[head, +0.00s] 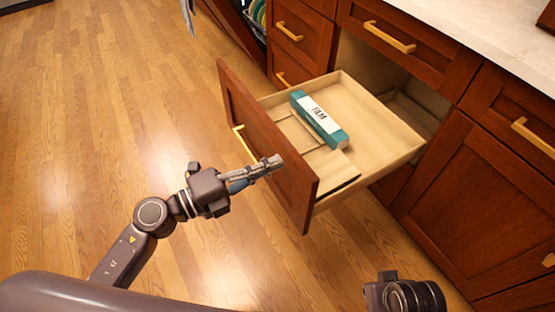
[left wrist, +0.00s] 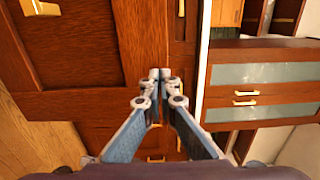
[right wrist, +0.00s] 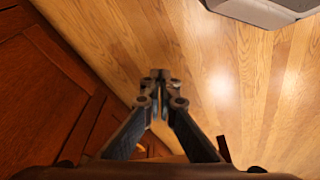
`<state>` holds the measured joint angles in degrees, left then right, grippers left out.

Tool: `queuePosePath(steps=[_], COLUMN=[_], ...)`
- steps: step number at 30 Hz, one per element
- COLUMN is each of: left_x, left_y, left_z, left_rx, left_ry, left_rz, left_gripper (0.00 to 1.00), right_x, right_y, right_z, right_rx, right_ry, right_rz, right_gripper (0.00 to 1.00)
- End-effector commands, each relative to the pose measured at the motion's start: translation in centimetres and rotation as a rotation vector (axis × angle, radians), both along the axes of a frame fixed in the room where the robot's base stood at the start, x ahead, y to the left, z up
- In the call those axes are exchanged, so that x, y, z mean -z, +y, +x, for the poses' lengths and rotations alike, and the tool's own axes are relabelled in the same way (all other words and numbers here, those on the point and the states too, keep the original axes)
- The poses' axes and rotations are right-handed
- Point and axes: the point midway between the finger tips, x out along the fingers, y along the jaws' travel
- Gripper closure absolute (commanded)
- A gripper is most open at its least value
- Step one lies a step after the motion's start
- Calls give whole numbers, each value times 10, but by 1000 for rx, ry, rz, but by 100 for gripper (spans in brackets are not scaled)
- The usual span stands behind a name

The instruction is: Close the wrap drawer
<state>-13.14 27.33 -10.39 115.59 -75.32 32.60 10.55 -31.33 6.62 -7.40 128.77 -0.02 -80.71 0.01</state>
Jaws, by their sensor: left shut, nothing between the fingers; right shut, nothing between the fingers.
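The wrap drawer (head: 267,143) stands pulled well out of the wooden cabinet, its dark red front to the left with a gold handle (head: 243,143). A teal and white box (head: 320,119) lies inside it. My left gripper (head: 276,161) is shut and empty; in the head view its tips overlap the drawer front, right of the handle. I cannot tell whether they touch it. Its closed fingers also show in the left wrist view (left wrist: 160,75). My right gripper (right wrist: 160,76) is shut and empty above the floor, beside cabinet fronts; the head view shows only its wrist at the bottom right.
Closed drawers and doors with gold handles surround the open drawer, under a pale countertop (head: 475,22). An open dishwasher (head: 232,22) with dishes is at the top. The wooden floor (head: 110,110) to the left is clear.

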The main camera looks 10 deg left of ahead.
Motion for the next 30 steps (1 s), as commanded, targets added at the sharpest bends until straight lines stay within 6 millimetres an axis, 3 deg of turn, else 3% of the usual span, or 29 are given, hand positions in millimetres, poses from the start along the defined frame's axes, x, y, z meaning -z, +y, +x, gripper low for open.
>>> queuePosePath(steps=[6, 22, 30], left_x=[0, -1, -4], left_y=[-13, -17, -37], left_z=[10, 13, 29], left_rx=[-1, 0, 0], left_ry=[0, 1, 0], left_rz=[-1, -1, -3], left_gripper=[100, 100, 100], right_x=[3, 1, 50], right_y=[0, 1, 3], right_z=[0, 2, 1], right_rx=[0, 0, -6], right_ry=[2, -4, 31], right_rz=[0, 2, 0], right_gripper=[100, 100, 100])
